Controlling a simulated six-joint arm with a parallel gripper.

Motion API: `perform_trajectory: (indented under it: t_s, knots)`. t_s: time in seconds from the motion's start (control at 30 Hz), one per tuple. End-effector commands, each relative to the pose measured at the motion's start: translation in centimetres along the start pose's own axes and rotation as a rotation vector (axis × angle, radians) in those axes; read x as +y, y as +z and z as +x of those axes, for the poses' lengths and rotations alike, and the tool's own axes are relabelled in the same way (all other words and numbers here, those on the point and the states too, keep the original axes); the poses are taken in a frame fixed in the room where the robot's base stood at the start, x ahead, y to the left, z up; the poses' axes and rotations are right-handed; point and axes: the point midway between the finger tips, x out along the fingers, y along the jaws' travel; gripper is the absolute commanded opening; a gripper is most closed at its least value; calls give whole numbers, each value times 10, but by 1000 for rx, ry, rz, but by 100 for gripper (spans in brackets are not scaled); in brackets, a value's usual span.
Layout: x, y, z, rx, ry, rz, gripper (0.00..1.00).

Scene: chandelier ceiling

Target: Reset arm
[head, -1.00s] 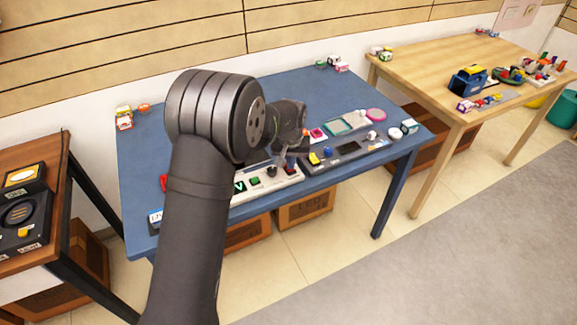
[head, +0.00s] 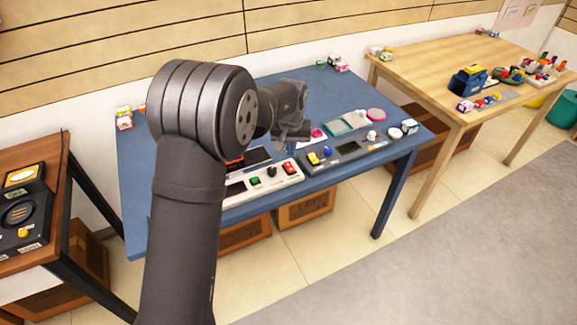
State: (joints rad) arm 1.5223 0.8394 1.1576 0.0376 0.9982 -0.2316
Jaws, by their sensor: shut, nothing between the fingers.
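My gripper (head: 292,136) is shut and empty. It hangs above the blue table (head: 235,220), behind the light control panel (head: 266,182) and apart from it as far as I can tell. Its fingertips are small and dark in the head view. My dark arm rises from the bottom and bends at a large round joint, which hides the left middle of the table and part of the light panel. Green, black and red buttons show on that panel.
A dark control panel (head: 345,153) stands beside the light one. A teal tray (head: 347,122) and a pink round item (head: 376,114) lie behind it. A wooden table (head: 430,80) is at right, a brown table with a black device (head: 22,212) at left. Grey floor is clear at front right.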

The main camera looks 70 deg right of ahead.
Motion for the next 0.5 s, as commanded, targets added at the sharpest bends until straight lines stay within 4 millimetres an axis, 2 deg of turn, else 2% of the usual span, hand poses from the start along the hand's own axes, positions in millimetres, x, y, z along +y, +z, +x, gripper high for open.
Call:
perform_trajectory:
  t_s: [0.17,0.5]
  knots:
    - [0,-1,-10,0,0,0,0]
    - [0,-1,-11,0,0,0,0]
